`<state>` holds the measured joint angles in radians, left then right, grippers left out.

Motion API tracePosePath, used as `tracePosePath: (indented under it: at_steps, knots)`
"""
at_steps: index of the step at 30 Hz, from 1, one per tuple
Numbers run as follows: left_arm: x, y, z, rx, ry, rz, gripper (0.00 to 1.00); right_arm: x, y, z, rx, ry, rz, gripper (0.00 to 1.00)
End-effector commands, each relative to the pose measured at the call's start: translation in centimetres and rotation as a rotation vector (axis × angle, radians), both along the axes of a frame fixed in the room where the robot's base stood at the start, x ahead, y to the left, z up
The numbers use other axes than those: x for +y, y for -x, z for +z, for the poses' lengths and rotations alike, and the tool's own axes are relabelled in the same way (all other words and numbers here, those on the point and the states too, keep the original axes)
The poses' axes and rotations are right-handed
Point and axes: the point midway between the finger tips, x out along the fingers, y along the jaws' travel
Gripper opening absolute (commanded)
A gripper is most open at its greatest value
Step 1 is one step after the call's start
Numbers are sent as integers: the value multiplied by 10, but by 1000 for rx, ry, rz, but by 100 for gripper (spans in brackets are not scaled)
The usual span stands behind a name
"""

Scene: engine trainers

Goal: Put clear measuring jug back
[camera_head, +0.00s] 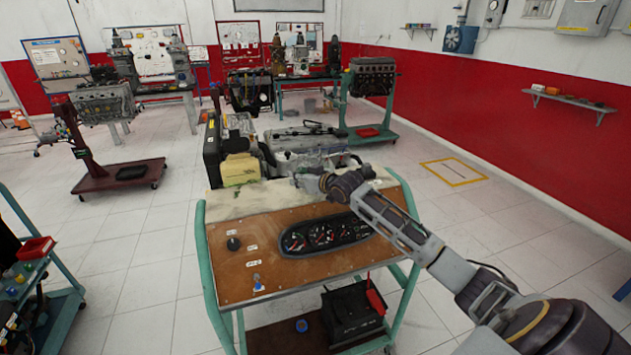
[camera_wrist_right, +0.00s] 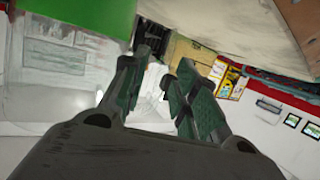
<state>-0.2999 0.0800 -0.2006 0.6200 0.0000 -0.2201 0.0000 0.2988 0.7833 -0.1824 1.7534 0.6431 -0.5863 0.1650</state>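My right gripper (camera_head: 308,182) is at the end of my right arm, low over the pale top of the bench, in front of the engine. In the right wrist view its two dark green fingers (camera_wrist_right: 160,95) stand apart. A pale, see-through shape (camera_wrist_right: 152,100) shows between and behind them. I cannot tell whether this is the clear measuring jug or whether the fingers touch it. No jug can be made out clearly in the head view. My left gripper is not in view.
The bench has a brown panel (camera_head: 235,272) with gauges (camera_head: 325,233). A yellow container (camera_head: 240,170) and a grey engine (camera_head: 305,143) stand at its back. A black battery (camera_head: 352,312) is on the lower shelf. A small cart (camera_head: 52,320) stands at left. Floor between is clear.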

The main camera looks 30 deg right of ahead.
Motion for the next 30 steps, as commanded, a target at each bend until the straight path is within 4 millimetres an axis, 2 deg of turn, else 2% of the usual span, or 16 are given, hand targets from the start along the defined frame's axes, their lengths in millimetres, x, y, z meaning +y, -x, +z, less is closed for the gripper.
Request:
tracePosePath:
  at_steps: [30]
  knots:
    - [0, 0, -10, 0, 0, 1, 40, -11, 69, 19, 2, 0, -1, 29]
